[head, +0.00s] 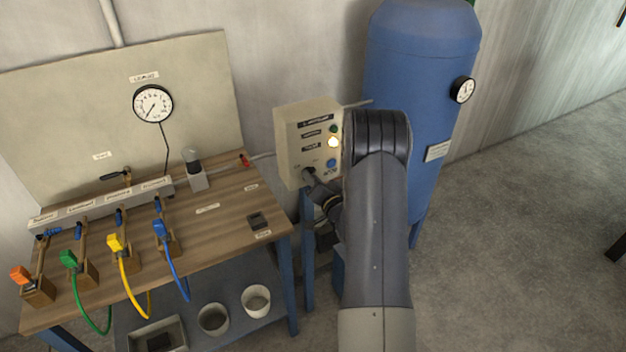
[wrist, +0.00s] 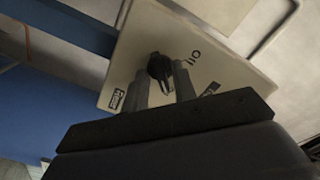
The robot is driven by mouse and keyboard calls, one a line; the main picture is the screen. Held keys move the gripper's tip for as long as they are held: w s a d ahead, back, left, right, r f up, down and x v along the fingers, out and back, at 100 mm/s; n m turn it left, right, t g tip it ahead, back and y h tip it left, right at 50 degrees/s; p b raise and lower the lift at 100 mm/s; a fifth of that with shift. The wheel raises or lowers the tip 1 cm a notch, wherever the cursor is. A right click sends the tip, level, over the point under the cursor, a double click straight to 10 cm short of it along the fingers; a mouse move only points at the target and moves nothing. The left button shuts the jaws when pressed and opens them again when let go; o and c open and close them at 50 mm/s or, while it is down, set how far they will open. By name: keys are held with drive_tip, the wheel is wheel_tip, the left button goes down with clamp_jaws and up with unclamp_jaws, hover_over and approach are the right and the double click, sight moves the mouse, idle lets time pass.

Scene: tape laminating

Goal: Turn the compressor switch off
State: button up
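The compressor switch is a black rotary knob (wrist: 160,68) on the front of a beige control box (head: 288,143). The box also fills the middle of the wrist view (wrist: 225,72), with the panel marking "OFF" (wrist: 192,55) beside the knob. My gripper (wrist: 161,80) is at the knob, with one finger on each side of it. The fingers are apart, and I see a gap between the left finger and the knob; contact on the right is unclear. In the head view my gripper (head: 312,177) is at the box's lower front, and my arm hides part of the box's right side.
A blue tank (head: 420,60) with a gauge stands behind my arm. A wooden bench (head: 215,235) with coloured hoses, clamps and a gauge board (head: 60,115) is to the left. Open floor (head: 530,230) lies to the right.

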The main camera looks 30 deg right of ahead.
clamp_jaws()
drive_tip(key=shift+f+b, duration=0.15)
drive_tip(key=shift+b, duration=0.4)
drive_tip(key=shift+d+n+b, duration=0.1)
drive_tip(key=shift+n+b, duration=8.8)
drive_tip(key=shift+b, duration=3.75)
drive_tip(key=shift+o, duration=0.9)
unclamp_jaws()
